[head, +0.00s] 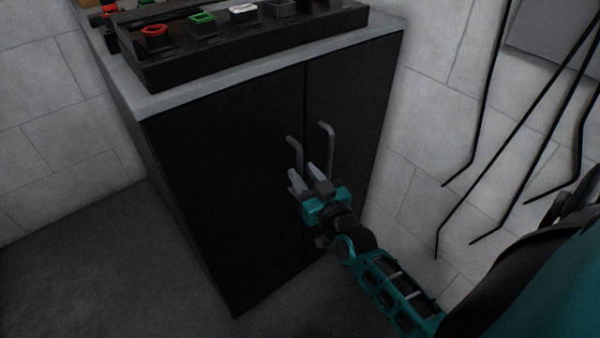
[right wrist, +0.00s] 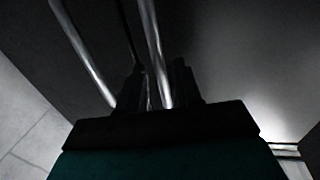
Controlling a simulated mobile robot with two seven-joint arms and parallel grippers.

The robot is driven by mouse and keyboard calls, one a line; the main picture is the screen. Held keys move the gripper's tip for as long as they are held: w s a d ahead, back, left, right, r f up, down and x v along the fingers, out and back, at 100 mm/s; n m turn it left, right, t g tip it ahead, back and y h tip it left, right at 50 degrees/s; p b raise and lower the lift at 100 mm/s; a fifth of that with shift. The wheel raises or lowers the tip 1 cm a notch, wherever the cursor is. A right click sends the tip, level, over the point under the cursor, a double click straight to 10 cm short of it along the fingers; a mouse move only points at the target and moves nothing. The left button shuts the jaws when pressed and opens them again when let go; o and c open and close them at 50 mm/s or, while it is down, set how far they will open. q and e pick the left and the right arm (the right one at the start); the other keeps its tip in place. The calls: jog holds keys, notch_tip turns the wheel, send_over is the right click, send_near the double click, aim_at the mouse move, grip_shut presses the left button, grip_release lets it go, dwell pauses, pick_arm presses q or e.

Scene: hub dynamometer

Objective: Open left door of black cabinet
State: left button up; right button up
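The black cabinet (head: 225,180) has two doors, both shut. The left door (head: 215,165) carries a bent grey bar handle (head: 296,150) near the middle seam. The right door (head: 350,105) has a similar handle (head: 330,145). My right gripper (head: 308,180) is at the lower part of the left handle, its fingers apart and pointing up toward the door. In the right wrist view, a handle bar runs down between the open fingers (right wrist: 158,90), with a gap visible on one side. The other handle (right wrist: 85,55) is outside the fingers. My left gripper is not in view.
A dark control panel (head: 240,38) with coloured buttons sits on the grey cabinet top (head: 215,85). Black cables or rods (head: 485,110) hang by the tiled wall on the right. The floor (head: 95,265) in front of the left door is clear.

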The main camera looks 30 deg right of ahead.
jog(key=shift+w+d, duration=0.15)
jog(key=shift+w, duration=1.05)
jog(key=shift+c, duration=0.3)
grip_shut()
